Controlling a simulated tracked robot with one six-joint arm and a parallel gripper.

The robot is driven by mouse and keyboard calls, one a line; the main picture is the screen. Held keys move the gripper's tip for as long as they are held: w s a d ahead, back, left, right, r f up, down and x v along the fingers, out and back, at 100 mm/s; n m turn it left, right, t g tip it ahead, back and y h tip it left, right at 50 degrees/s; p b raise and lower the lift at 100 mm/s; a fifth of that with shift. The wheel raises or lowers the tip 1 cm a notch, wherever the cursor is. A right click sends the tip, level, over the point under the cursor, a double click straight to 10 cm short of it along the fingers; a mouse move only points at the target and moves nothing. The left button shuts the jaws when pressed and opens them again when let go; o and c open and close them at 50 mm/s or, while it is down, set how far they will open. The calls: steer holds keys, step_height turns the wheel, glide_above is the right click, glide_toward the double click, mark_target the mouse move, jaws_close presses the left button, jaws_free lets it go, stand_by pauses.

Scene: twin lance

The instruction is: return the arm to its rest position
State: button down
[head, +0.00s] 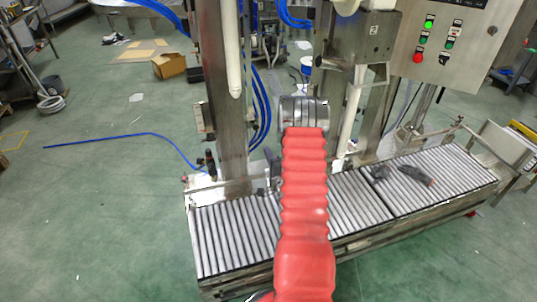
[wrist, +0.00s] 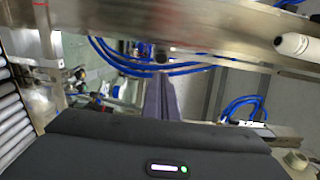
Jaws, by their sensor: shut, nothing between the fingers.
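My arm, in a red ribbed sleeve (head: 304,205), reaches up from the bottom of the head view over the roller conveyor. A silver wrist joint (head: 304,110) shows at its far end, in front of the steel frame. My gripper is not clearly visible in the head view. In the wrist view, my gripper (wrist: 161,78) shows as narrow grey fingers together beyond a dark housing with a small lit panel. It is shut and empty. Blue hoses cross the picture close to the fingertips; I cannot tell whether they touch.
The roller conveyor (head: 235,232) runs below the arm, with a dark tool (head: 416,175) on its right part. Steel posts (head: 226,100) and a white nozzle (head: 233,60) stand close to the arm. A control box (head: 445,45) is at the upper right. The floor at left is mostly open.

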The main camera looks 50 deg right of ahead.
stand_by(0.7)
steer(key=s+a+f+n+g+y, duration=0.15)
steer(key=s+f+n+g, duration=0.3)
steer(key=f, duration=0.75)
steer(key=s+a+n+g+y, duration=0.3)
steer(key=s+a+n+g, duration=0.1)
steer(key=g, duration=0.1)
steer(key=s+a+r+n+y, duration=0.1)
steer(key=s+a+r+n, duration=0.4)
steer(key=a+r, duration=0.8)
steer(key=s+a+r+n+y, duration=0.1)
steer(key=s+a+r+n, duration=0.4)
steer(key=a+r, duration=0.9)
steer(key=s+a+r+n+y, duration=0.2)
steer(key=s+a+r+n, duration=0.3)
steer(key=a+r, duration=0.8)
steer(key=shift+s+a+r+g, duration=0.25)
steer(key=shift+a+r+g, duration=0.1)
steer(key=shift+a, duration=0.1)
